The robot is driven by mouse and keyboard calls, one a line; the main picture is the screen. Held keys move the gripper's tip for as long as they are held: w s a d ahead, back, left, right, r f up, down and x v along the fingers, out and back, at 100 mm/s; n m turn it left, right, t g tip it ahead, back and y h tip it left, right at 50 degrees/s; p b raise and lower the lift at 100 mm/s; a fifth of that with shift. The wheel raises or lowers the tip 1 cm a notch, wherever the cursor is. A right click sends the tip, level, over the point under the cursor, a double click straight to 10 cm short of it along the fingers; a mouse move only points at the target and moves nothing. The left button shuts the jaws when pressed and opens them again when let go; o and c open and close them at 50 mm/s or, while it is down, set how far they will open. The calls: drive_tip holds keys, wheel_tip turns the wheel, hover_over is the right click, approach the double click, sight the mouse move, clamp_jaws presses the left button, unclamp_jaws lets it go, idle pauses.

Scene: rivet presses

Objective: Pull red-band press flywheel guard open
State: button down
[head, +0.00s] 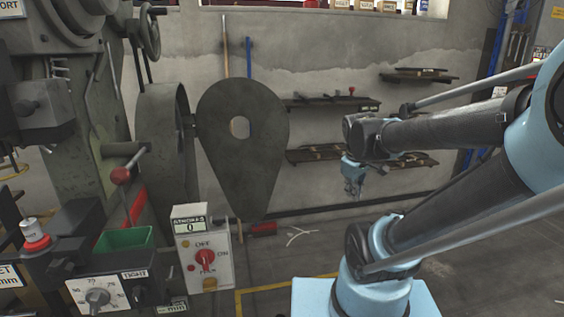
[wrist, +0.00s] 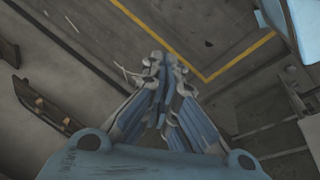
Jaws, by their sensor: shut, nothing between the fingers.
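The flywheel guard (head: 262,150) is a dark, teardrop-shaped plate with a round hole, point down. It faces me in the head view, beside and to the right of the dark flywheel housing (head: 160,150) on the press (head: 85,100). A narrow gap shows between plate and housing, with a small link near the top. A red strip (head: 137,205) shows low on the press; I cannot tell if it is the red band. My gripper (head: 353,194) hangs shut and empty, right of the guard and apart from it. In the wrist view its fingers (wrist: 164,62) meet over bare floor.
A control box (head: 203,250) with a red knob stands in front of the guard's lower left. A red-handled object (head: 263,229) shows below the guard. Wall shelves (head: 330,104) are behind my gripper. The floor has a yellow line (wrist: 240,55).

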drive_tip(key=w+a+r+n+t, duration=0.1)
drive_tip(key=w+a+n, duration=0.1)
drive_tip(key=w+n, duration=0.25)
drive_tip(key=w+a+r+n, duration=0.2)
drive_tip(key=w+n, duration=0.1)
drive_tip(key=w, duration=0.3)
drive_tip(key=n+t, duration=0.5)
drive_tip(key=n, duration=1.4)
approach(281, 159)
wheel_tip(281, 159, down, 5)
drive_tip(key=shift+w+d, duration=0.3)
drive_tip(key=shift+w, duration=0.25)
drive_tip(key=shift+w+d, duration=0.3)
drive_tip(key=shift+w, duration=0.8)
